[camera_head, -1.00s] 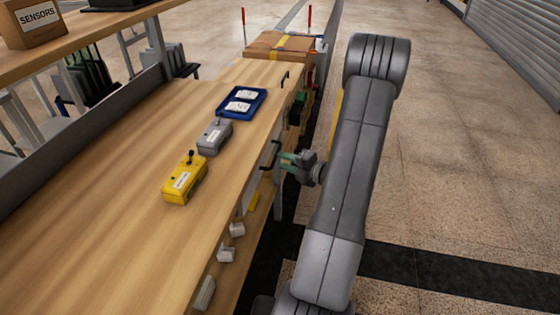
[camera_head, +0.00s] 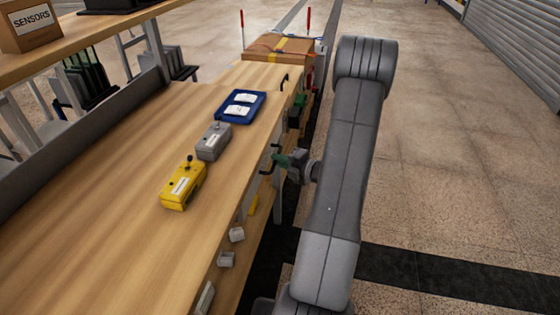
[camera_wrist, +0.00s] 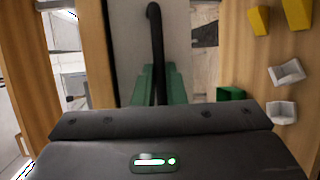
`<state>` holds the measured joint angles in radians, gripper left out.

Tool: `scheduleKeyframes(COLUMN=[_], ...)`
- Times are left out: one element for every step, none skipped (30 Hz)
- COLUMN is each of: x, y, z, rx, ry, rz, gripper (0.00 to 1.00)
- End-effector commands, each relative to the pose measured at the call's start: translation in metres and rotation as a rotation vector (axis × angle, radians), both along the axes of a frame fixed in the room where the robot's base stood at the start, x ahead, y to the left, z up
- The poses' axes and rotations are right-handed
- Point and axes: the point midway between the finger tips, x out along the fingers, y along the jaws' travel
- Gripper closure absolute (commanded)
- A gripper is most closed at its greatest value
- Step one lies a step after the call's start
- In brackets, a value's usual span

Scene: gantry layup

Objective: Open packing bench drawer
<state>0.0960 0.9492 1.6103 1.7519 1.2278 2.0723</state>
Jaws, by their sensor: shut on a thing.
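The packing bench (camera_head: 110,220) has a long wooden top that runs away from me. A drawer with a pale grey front (camera_wrist: 190,35) sits under its edge and shows up close in the wrist view. A black bar handle (camera_wrist: 155,40) stands out from that front; in the head view the handle (camera_head: 268,160) shows at the bench's right edge. My gripper (camera_wrist: 155,84) has green fingers, one on each side of the handle, and is shut on it. In the head view my gripper (camera_head: 285,160) is beside the bench edge. The drawer's inside is not visible.
A yellow control box (camera_head: 183,186), a grey control box (camera_head: 214,142) and a blue tray (camera_head: 241,107) with white labels stand on the bench top. A cardboard box (camera_head: 281,47) is at the far end. Open floor (camera_head: 460,180) lies to the right.

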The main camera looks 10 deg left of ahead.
Motion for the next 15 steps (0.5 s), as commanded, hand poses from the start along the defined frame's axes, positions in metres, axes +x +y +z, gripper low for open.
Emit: scheduleKeyframes(x=[0.000,0.000,0.000,0.000,0.000,0.000,0.000,-0.001,-0.001,-0.001,-0.001,-0.002,-0.002,-0.002,-0.003], y=[-0.002,-0.003,-0.005,-0.007,-0.010,-0.015,-0.020,-0.024,-0.031,-0.038,-0.044,-0.054,-0.061,-0.069,-0.080], z=[0.000,0.000,0.001,0.001,0.001,0.001,0.002,0.002,0.002,0.002,0.002,0.003,0.003,0.003,0.003], rx=[0.000,0.000,0.000,0.000,0.000,-0.001,-0.001,-0.001,-0.001,-0.001,-0.001,-0.001,-0.001,0.000,-0.002], ry=[0.000,0.000,0.001,0.001,0.001,0.000,0.001,0.001,0.002,0.002,0.002,0.002,0.002,0.002,0.003], rz=[0.000,-0.001,-0.001,-0.001,-0.001,-0.002,-0.002,-0.003,-0.003,-0.003,-0.004,-0.005,-0.004,-0.006,-0.006], gripper=[1.00,1.00,1.00,1.00,1.00,1.00,1.00,1.00,1.00,1.00,1.00,1.00,1.00,1.00,1.00])
